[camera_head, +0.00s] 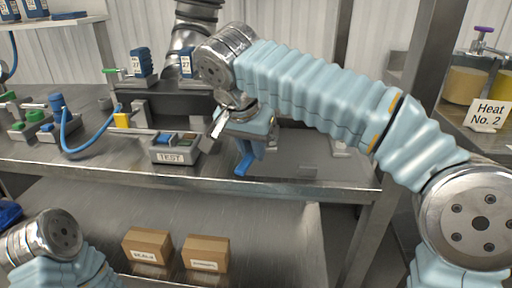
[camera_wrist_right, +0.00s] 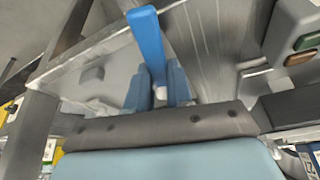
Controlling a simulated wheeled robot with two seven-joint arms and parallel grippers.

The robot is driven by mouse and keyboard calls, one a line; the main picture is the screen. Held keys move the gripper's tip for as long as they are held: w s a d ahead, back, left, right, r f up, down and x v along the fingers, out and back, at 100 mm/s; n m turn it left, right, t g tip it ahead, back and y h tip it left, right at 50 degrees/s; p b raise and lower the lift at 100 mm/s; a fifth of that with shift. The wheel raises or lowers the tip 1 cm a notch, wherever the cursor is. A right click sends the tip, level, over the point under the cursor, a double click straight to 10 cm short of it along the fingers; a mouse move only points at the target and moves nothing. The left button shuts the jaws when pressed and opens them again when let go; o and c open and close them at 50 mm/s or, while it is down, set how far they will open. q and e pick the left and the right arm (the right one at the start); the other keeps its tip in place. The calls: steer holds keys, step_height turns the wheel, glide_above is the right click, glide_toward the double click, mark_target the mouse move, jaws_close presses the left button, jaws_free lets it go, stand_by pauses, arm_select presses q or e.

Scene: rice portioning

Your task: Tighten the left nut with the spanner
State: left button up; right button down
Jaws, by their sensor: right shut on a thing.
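My right gripper (camera_head: 250,150) is above the front of the steel bench, pointing down. In the right wrist view its two blue fingers (camera_wrist_right: 160,88) are closed on a blue bar, which looks like the handle of the spanner (camera_wrist_right: 147,38). The blue end of the spanner (camera_head: 242,169) also shows below the gripper in the head view. The spanner's jaw end cannot be made out. I cannot pick out the left nut in either view. My left arm enters at the lower left of the head view, and its gripper is not seen.
A grey TEST box (camera_head: 175,153) with coloured buttons stands left of my right gripper. A blue hose (camera_head: 88,145) and green-handled fittings (camera_head: 34,116) are farther left. Two cardboard boxes (camera_head: 147,245) (camera_head: 207,252) sit on the lower shelf. A Heat No. 2 sign (camera_head: 488,114) is at right.

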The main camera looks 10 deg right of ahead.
steer(key=shift+w+a+m, duration=0.25)
steer(key=shift+a+m, duration=0.2)
steer(key=shift+m, duration=0.05)
steer(key=shift+a, duration=0.1)
steer(key=shift+w+a+m+g+h, duration=0.3)
steer(key=shift+w+a+m+h, duration=0.25)
steer(key=shift+m, duration=0.35)
steer(key=shift+w+a+m, duration=0.3)
steer(key=shift+m, duration=0.1)
steer(key=shift+w+a+m+g, duration=0.2)
steer(key=shift+w+m+g, duration=0.1)
steer(key=shift+m, duration=0.2)
steer(key=shift+w+a+m+g+h, duration=0.3)
steer(key=shift+w+a+m, duration=0.1)
steer(key=shift+w+m, duration=0.4)
